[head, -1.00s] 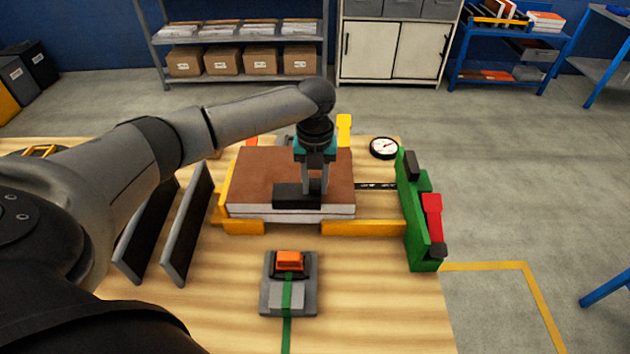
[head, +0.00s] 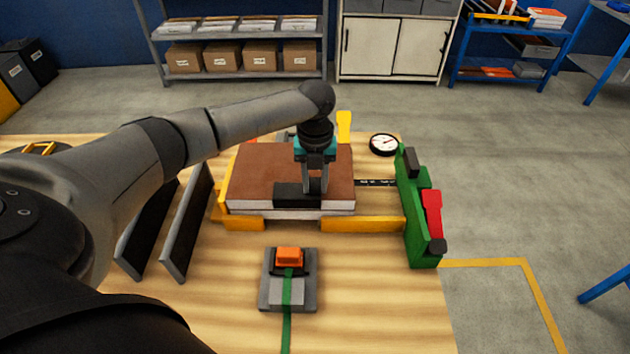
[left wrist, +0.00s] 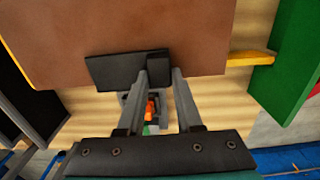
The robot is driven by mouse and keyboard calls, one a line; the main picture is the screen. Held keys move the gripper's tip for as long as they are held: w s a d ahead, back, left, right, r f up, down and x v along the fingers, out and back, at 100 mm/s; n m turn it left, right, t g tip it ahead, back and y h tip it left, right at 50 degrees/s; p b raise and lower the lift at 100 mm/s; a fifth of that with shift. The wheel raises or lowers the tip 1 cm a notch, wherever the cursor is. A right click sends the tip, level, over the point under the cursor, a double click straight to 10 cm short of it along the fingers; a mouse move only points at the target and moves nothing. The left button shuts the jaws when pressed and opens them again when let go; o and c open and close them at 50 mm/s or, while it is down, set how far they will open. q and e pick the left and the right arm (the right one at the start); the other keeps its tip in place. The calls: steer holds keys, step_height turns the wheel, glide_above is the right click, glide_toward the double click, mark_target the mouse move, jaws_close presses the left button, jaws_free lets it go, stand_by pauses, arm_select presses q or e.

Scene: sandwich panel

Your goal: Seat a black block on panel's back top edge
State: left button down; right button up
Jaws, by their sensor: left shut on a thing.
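The panel (head: 255,168) has a brown top face and a pale core at its near side. It lies flat in a yellow fixture (head: 362,224). My left gripper (head: 314,192) points down over the panel's near edge. It is shut on a black block (head: 289,194), which overlaps the near top edge. The left wrist view shows the block (left wrist: 110,70) across the panel's edge (left wrist: 80,87), with the fingers (left wrist: 161,72) at its one end. I cannot tell whether the block touches the panel. My right gripper is not in view.
A green stand (head: 417,225) with a red part is right of the fixture. A round dial (head: 383,145) is behind it. Two dark upright plates (head: 187,222) stand at left. A grey device with an orange top (head: 289,257) sits in front.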

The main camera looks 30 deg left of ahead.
arm_select(q)
steer(key=c, duration=0.5)
jaws_free()
step_height(320, 180, up, 15)
steer(key=p, duration=0.1)
steer(key=shift+r, duration=0.15)
stand_by(0.4)
